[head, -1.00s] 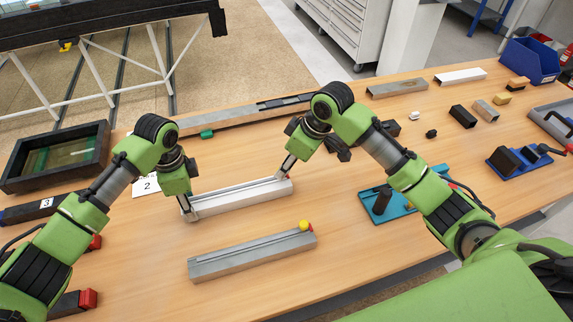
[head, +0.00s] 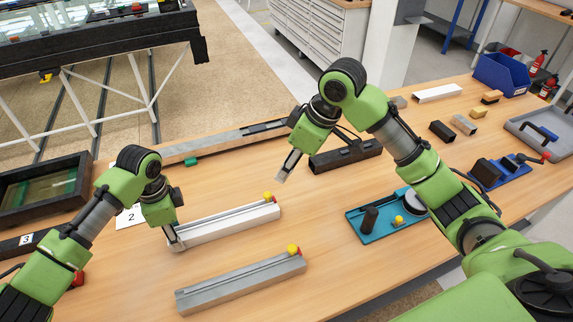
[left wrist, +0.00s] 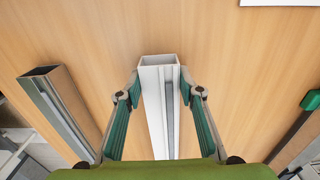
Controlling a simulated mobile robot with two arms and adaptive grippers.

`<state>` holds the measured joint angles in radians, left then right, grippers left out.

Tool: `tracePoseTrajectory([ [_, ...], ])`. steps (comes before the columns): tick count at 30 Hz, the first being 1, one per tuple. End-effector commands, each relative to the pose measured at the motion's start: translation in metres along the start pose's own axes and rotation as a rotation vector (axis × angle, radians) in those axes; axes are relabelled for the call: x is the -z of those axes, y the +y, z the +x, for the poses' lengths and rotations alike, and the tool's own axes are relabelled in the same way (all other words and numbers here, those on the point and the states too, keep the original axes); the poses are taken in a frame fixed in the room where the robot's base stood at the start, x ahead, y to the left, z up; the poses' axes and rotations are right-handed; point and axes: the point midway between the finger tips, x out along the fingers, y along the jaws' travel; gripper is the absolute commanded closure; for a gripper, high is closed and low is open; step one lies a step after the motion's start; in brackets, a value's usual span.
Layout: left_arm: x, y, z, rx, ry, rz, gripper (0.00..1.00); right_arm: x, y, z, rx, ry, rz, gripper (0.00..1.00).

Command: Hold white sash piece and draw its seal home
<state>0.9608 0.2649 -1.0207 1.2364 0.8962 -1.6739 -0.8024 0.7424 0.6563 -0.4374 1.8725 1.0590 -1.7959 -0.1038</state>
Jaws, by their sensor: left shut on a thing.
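The white sash piece (head: 228,223) lies on the bench in the middle of the head view. A grey strip runs along its groove, and a yellow ball with a red part (head: 268,197) sits at its right end. My left gripper (head: 176,244) is shut on the sash piece's left end; in the left wrist view its fingers flank the white sash piece (left wrist: 155,90) and the grey strip (left wrist: 172,112). My right gripper (head: 281,178) is apart from the sash, above and behind its right end. Its fingers show edge-on, so its opening is unclear.
A grey profile (head: 240,284) with a similar ball lies in front of the sash. A dark block (head: 345,157) lies behind and to the right of it. A teal tray (head: 366,232) stands right. Bare bench separates sash and tray.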

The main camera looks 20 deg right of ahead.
Motion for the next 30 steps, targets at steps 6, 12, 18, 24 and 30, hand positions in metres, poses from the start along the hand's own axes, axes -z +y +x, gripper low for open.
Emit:
tracePoseTrajectory([
  [6,0.001,0.0,0.0,0.0,0.003,0.002,0.46,0.0,0.0,0.0,0.0,0.0,0.0,0.67],
  [12,0.001,0.0,0.0,0.0,0.001,0.001,0.46,0.0,0.0,0.001,0.0,0.0,0.0,0.67],
  [18,0.001,-0.001,-0.009,0.002,0.002,0.001,0.46,0.0,0.0,0.0,0.0,0.001,0.0,0.67],
  [24,0.001,-0.002,-0.045,0.004,0.002,0.001,0.46,0.0,0.0,0.0,0.0,0.001,0.0,0.67],
  [30,0.001,-0.001,-0.087,0.003,0.002,0.002,0.46,0.0,0.0,0.001,0.0,0.0,0.0,0.67],
])
